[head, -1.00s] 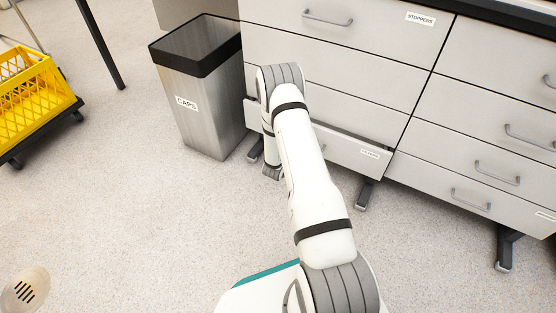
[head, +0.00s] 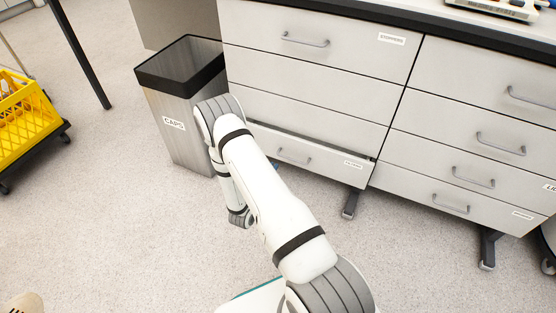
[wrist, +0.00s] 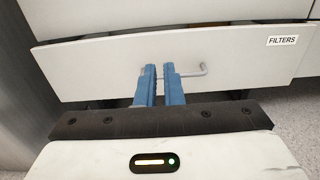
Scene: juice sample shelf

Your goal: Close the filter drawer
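The filter drawer (head: 322,165) is the bottom drawer of the left cabinet column, with a pale grey front. It stands partly out, with a dark gap along its top edge. In the wrist view the drawer front (wrist: 235,62) carries a FILTERS label (wrist: 282,40) and a grey bar handle (wrist: 197,72). My gripper (wrist: 159,70) is in front of the drawer, its blue fingers close together with a narrow gap. The fingers overlap the handle's left part in the picture; I cannot tell whether they touch it. In the head view my arm mostly hides the gripper.
A metal CAPS bin (head: 180,105) stands left of the drawer, close to my arm. A cabinet leg (head: 350,204) stands below the drawer. A yellow crate (head: 28,115) on a dark trolley is at the far left. The floor in front is clear.

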